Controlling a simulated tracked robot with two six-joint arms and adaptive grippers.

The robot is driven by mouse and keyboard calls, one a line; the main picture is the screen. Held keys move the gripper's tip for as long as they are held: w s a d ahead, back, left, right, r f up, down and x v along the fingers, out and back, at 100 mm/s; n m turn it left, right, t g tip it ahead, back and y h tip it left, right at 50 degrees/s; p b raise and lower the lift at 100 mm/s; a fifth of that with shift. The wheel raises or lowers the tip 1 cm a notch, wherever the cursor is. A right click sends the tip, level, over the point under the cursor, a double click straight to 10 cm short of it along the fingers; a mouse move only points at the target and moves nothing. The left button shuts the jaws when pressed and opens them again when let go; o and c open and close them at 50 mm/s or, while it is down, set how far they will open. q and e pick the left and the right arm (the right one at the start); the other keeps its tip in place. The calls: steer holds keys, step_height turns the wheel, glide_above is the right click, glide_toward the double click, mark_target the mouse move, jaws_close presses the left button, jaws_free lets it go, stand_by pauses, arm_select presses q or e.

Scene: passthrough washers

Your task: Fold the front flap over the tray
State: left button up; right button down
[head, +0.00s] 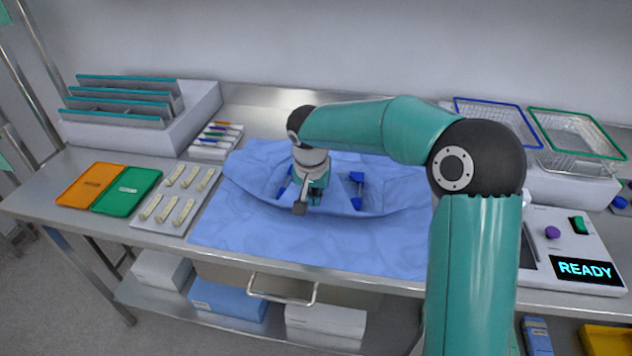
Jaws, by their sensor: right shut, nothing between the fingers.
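A blue wrap sheet (240,228) lies spread on the steel table, its front part flat toward the table's front edge. In its middle a tray draped in blue cloth shows only in part, with dark blue pieces (357,180) at its right side. My right gripper (303,203) points down over the middle of the tray area, shut and empty. Whether its tips touch the cloth I cannot tell. My right arm hides part of the tray and the back of the sheet. My left gripper is not in view.
Wire baskets (574,142) stand at the back right. A device reading READY (584,269) sits at the right. A rack (125,103) stands at the back left.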

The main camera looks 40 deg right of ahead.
steer(key=p+v, duration=0.2)
steer(key=v, duration=0.4)
steer(key=shift+s+a, duration=0.2)
stand_by(1.0)
